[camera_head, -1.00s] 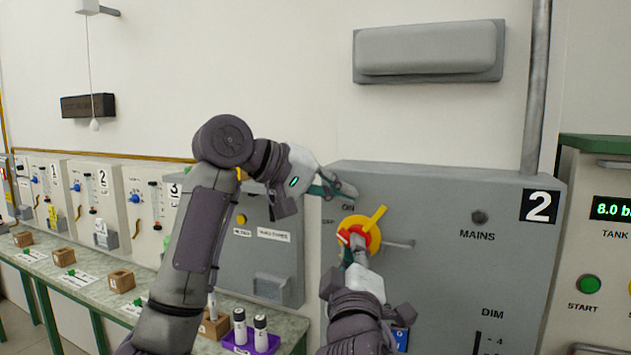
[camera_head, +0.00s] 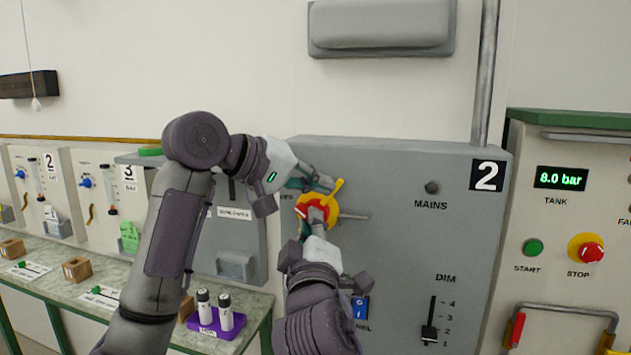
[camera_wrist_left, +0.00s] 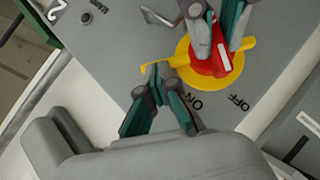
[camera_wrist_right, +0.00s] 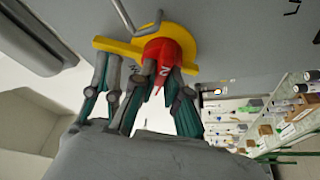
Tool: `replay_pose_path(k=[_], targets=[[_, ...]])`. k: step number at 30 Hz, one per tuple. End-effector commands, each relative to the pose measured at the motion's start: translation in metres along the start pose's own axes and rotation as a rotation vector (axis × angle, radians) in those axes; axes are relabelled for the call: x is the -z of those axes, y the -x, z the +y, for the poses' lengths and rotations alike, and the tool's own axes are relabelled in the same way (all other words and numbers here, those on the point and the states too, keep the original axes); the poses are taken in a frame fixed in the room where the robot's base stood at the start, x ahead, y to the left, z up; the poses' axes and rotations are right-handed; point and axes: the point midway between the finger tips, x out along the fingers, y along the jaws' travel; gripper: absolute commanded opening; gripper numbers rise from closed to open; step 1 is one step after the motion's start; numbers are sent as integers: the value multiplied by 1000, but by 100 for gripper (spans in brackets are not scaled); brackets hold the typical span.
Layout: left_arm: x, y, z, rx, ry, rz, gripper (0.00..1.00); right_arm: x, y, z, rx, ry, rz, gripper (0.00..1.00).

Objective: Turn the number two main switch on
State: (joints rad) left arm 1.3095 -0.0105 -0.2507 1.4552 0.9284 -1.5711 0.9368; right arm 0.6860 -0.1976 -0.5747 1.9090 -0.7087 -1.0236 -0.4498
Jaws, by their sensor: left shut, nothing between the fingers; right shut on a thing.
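The number two main switch is a red handle (camera_wrist_right: 168,52) on a yellow disc (camera_head: 328,208) with yellow tabs, on a grey cabinet (camera_head: 400,240) marked 2. My right gripper (camera_head: 316,216) is shut on the red handle; its fingers also show around the handle in the right wrist view (camera_wrist_right: 160,78). My left gripper (camera_head: 328,183) is shut and empty, its tips at the end of a yellow tab (camera_wrist_left: 150,66); I cannot tell whether they touch. The ON label (camera_wrist_left: 192,104) and OFF label (camera_wrist_left: 238,103) show in the left wrist view. The handle is partly hidden by fingers.
A grey bar (camera_head: 354,217) sticks out right of the disc. A dark MAINS lamp (camera_head: 432,187) and a DIM slider (camera_head: 429,334) are on the cabinet. A bench with a purple tray (camera_head: 217,333) stands left; a tank panel (camera_head: 560,220) reading 8.0 bar stands right.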

Motion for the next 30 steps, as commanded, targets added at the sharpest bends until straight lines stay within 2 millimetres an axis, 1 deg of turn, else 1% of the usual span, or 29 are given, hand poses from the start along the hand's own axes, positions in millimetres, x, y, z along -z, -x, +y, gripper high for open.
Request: replay_pose_path(k=[1,2,3,6,14,17,20,23,30], targets=[[-4,-4,0,2,-1,-10,0,2,1,-4,7,3,6,0],[-4,-4,0,2,-1,-11,0,3,1,-4,7,3,6,17],[-4,-4,0,2,-1,-11,0,3,1,-4,7,3,7,23],[-3,-3,0,1,-1,-9,0,3,1,-3,6,2,7,39],[-2,-2,0,1,0,-6,0,2,1,-2,4,2,6,39],[0,0,4,1,-1,-5,0,3,0,0,8,16,6,39],[5,5,13,1,-1,-5,0,4,-1,4,24,58,5,39],[12,12,27,1,-1,-5,0,6,-1,7,53,131,5,39],[30,30,62,1,-1,-5,0,7,-2,10,146,358,5,39]])
